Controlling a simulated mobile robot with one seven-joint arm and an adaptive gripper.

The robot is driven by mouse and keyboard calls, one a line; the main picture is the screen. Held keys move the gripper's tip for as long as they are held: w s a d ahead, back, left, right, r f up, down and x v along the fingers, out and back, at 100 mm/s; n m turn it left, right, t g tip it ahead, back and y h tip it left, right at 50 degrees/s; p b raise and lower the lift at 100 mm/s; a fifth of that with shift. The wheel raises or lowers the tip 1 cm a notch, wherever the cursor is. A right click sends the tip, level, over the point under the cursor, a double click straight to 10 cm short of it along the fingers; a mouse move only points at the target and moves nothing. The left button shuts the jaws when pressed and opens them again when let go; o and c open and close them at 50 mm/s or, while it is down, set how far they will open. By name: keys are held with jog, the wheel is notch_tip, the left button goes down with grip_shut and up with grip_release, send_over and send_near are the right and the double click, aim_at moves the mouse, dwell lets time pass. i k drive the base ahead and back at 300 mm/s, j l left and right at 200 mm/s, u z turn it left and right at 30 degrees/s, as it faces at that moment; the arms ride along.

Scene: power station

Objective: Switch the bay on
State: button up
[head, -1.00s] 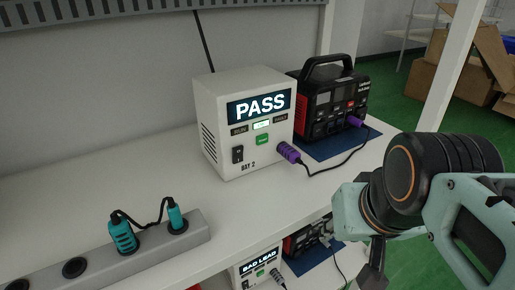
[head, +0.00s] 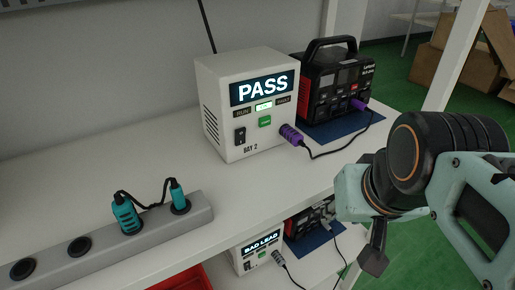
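A white tester box marked BAY 2 (head: 223,80) stands on the upper shelf, its lit screen (head: 265,87) reading PASS. A black rocker switch (head: 240,136) and a green button (head: 264,121) are on its front. A second white box (head: 245,262) on the lower shelf reads BAD LEAD. My gripper (head: 373,262) shows only as a dark finger part below my arm at right, apart from both boxes; its opening is hidden.
A grey power strip (head: 190,228) lies at the shelf's front left, with two teal plugs joined by a black cord and empty sockets. A white post (head: 455,60) stands right of the power unit. Cardboard boxes (head: 465,65) are behind. The upper shelf is bare left of the tester.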

aim_at(247, 265)
jog(key=k+u, duration=0.1)
jog(key=u, duration=0.2)
jog(key=k+j+u, duration=0.1)
jog(key=u, duration=0.2)
jog(key=l+u, duration=0.5)
